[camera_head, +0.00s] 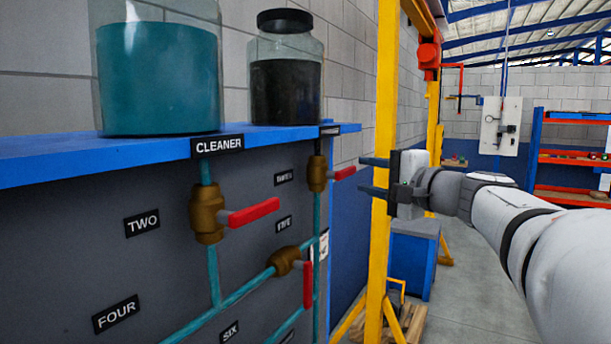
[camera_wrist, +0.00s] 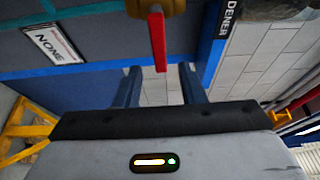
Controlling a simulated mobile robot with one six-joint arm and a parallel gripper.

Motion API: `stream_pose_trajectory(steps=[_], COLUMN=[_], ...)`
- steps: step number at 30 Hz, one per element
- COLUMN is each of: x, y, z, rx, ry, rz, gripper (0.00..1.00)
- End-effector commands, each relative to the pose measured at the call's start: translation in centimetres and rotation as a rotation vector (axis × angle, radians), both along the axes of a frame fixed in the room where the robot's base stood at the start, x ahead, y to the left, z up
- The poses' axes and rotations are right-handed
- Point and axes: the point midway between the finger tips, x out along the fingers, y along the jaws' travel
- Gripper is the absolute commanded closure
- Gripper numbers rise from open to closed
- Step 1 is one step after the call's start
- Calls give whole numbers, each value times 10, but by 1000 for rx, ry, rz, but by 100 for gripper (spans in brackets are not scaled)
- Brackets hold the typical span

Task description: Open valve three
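Valve three is a brass valve (camera_head: 318,173) with a red handle (camera_head: 343,173) pointing right, at the panel's far right side. Its small label (camera_head: 284,177) is hard to read. My gripper (camera_head: 368,176) is open and empty, just right of the handle's tip, its two fingers one above the other. In the wrist view the brass body (camera_wrist: 155,8) is at the top edge, and the red handle (camera_wrist: 158,42) points down toward the gap between my open fingers (camera_wrist: 160,72). I cannot see contact.
Valve two (camera_head: 207,213) with a red handle (camera_head: 252,213) is nearer left. A lower valve (camera_head: 284,262) has its handle (camera_head: 308,285) hanging down. Two jars (camera_head: 158,80) (camera_head: 286,90) stand on the blue shelf (camera_head: 90,149). A yellow post (camera_head: 383,240) rises close behind my gripper.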

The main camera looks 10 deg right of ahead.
Motion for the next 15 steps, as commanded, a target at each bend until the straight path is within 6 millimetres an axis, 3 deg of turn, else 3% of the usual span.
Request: stream_pose_trajectory(steps=[15], x=[59], y=[36], z=[1], rx=[1], ry=[1], rz=[0], gripper=[64])
